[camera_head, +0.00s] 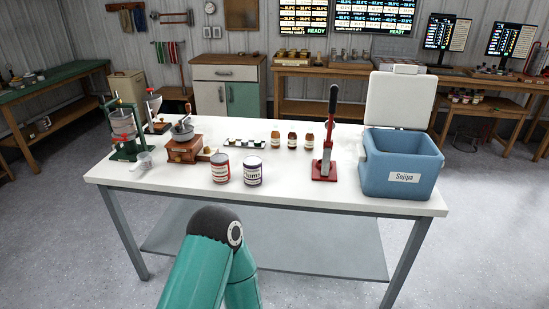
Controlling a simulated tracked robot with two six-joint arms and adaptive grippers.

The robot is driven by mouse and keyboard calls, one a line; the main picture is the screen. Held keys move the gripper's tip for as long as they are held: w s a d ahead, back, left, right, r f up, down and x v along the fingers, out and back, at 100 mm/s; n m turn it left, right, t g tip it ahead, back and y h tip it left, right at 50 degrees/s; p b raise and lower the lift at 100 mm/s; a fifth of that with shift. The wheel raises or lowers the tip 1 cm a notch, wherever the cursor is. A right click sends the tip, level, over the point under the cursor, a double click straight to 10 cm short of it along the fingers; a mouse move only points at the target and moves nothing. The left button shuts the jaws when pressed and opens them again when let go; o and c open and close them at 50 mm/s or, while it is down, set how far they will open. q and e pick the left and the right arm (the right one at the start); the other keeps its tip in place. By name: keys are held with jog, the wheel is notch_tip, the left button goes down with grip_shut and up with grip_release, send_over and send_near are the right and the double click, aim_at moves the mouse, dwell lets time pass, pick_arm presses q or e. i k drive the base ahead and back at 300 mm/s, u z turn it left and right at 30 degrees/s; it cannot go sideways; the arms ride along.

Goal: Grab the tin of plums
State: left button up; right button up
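The tin of plums (252,173) stands upright near the front edge of the white table (300,195). It has a white label with dark lettering that reads as part of "Plums", and dark bands. A red tin with a pale label (220,169) stands close on its left. A teal arm link of mine with a black joint rises from the bottom of the view, in front of the table. Neither gripper shows, and nothing holds the tin.
A red lever press (325,167) and an open blue cooler (400,165) stand to the right. A wooden grinder (184,145) and a green press (125,135) stand left. Small brown jars (292,140) stand behind. The tabletop between tin and lever press is clear.

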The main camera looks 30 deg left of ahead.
aim_at(253, 164)
jog(key=u, duration=0.35)
jog(key=i, duration=1.25)
jog(key=u, duration=1.05)
jog(key=i, duration=0.5)
jog(key=u, duration=0.45)
jog(key=k, duration=0.9)
jog(key=u, duration=0.2)
jog(key=i, duration=0.9)
jog(key=z, duration=0.1)
